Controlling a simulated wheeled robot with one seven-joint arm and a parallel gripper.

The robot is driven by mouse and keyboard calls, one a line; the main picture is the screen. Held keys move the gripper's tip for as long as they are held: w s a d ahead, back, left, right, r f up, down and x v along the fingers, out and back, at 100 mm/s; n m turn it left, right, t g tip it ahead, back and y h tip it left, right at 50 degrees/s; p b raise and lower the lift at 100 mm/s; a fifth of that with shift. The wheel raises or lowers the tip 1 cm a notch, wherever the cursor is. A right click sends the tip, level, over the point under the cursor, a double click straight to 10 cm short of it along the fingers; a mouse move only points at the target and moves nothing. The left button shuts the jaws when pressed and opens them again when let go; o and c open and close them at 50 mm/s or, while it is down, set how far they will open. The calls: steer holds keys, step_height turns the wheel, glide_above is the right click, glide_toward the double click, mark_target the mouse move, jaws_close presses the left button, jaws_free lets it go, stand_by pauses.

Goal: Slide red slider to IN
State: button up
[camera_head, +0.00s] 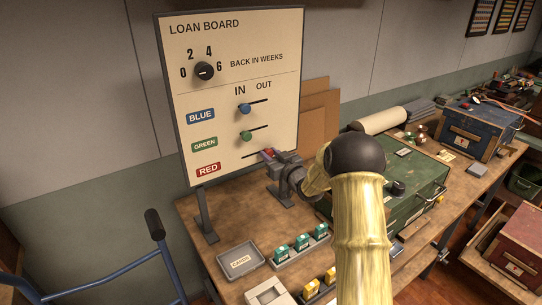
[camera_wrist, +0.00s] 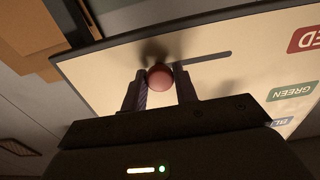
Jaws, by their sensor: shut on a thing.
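The loan board (camera_head: 285,60) stands upright on the bench, with IN and OUT printed above its slots. The red slider (camera_head: 267,153) is a round red knob on the lowest slot, beside the RED label (camera_head: 208,169). Bare slot shows on its left, toward the IN side, so the knob sits toward OUT. My gripper (camera_head: 274,155) is at the board, shut on this knob. In the wrist view the red knob (camera_wrist: 160,77) is between the two fingers of my gripper (camera_wrist: 160,86), and the empty slot (camera_wrist: 210,57) runs toward the RED label (camera_wrist: 318,38).
The blue slider (camera_head: 244,108) and green slider (camera_head: 246,135) sit left in their slots above. A dial (camera_head: 204,71) is higher up. A green case (camera_head: 418,175) stands right of the board. A cards tray (camera_head: 240,262) and green-tagged rack (camera_head: 302,244) lie in front.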

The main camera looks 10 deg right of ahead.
steer(key=shift+s+a+b, duration=0.5)
steer(key=shift+a+b, duration=0.05)
steer(key=shift+a, duration=0.65)
steer(key=shift+s+a+b, duration=0.5)
steer(key=shift+a+b, duration=0.1)
steer(key=shift+a, duration=0.55)
steer(key=shift+s+a+b, duration=0.5)
steer(key=shift+a+b, duration=0.05)
steer(key=shift+a, duration=0.65)
steer(key=o, duration=0.9)
steer(key=b, duration=0.3)
glide_toward(245, 157)
steer(key=v, duration=0.3)
